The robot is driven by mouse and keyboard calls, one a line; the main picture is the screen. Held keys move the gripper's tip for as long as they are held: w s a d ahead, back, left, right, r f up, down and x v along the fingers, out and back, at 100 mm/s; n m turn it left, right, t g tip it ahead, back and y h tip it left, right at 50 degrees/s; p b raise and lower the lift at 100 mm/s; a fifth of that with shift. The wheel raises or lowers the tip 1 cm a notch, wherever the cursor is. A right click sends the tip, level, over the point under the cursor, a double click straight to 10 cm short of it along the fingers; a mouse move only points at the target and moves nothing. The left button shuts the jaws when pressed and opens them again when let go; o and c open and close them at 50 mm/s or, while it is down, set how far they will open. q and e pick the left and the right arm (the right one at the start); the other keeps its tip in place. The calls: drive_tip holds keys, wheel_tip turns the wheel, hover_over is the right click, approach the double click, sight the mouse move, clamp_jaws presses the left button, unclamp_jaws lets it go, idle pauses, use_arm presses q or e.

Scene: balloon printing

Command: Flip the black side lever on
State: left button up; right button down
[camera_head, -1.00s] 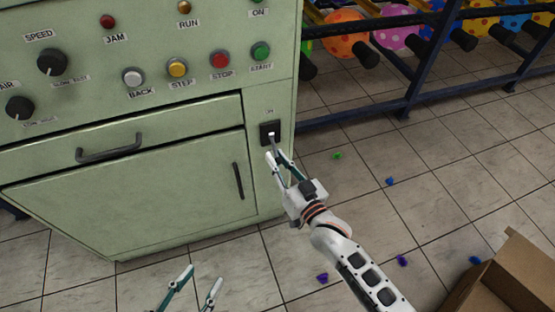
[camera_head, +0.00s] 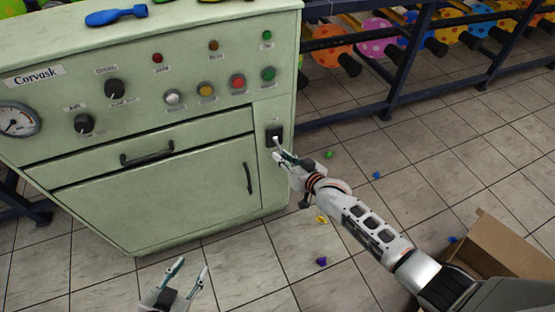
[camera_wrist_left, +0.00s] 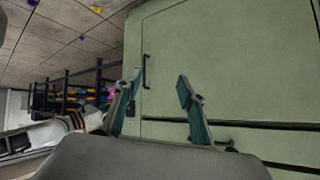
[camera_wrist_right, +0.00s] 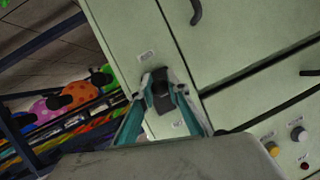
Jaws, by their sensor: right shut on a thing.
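The black side lever (camera_head: 275,134) is on a dark plate at the right edge of the green machine's front (camera_head: 130,200). Its pale handle points downward. My right gripper (camera_head: 280,155) is at the lever's lower end. In the right wrist view the right gripper's fingers (camera_wrist_right: 162,92) are closed on the lever, partly hiding it. My left gripper (camera_head: 191,267) is open and empty, low in front of the machine's door. The left wrist view shows the left gripper's fingers (camera_wrist_left: 158,88) spread apart, with the door behind.
Several buttons and knobs, a drawer handle (camera_head: 147,153) and a door handle (camera_head: 248,178) are on the machine's front. A rack of balloons (camera_head: 400,50) stands at the right. A cardboard box (camera_head: 490,245) is on the floor.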

sight(283, 155)
wheel_tip(283, 155, up, 3)
drive_tip(key=g+p, duration=0.1)
drive_tip(key=p, duration=0.3)
drive_tip(key=shift+f+g+h, duration=0.2)
drive_tip(key=shift+g+h, duration=0.2)
drive_tip(key=shift+d+r+g+p, duration=0.1)
drive_tip(key=shift+r+g+p, duration=0.4)
drive_tip(key=shift+p, duration=0.7)
drive_tip(key=g+p, duration=0.1)
drive_tip(key=r+g+h+p, duration=0.1)
drive_tip(key=shift+m+g+p, duration=0.3)
drive_tip(key=shift+m, duration=0.1)
drive_tip(key=shift+g+h, duration=0.4)
drive_tip(key=shift+g, duration=0.1)
drive_tip(key=shift+w+a+r+g, duration=0.1)
drive_tip(key=shift+a+r+g, duration=0.1)
drive_tip(key=shift+g, duration=0.3)
use_arm(q)
wheel_tip(283, 155, up, 10)
drive_tip(key=w+d, duration=0.1)
drive_tip(key=shift+d+f+h, duration=0.2)
drive_tip(key=shift+f+h, duration=0.05)
drive_tip(key=shift+h, duration=0.05)
use_arm(e)
drive_tip(key=shift+w+r+g+h, duration=0.15)
drive_tip(key=shift+r+g+h, duration=0.25)
drive_tip(key=shift+g, duration=0.3)
use_arm(q)
drive_tip(key=shift+w, duration=0.1)
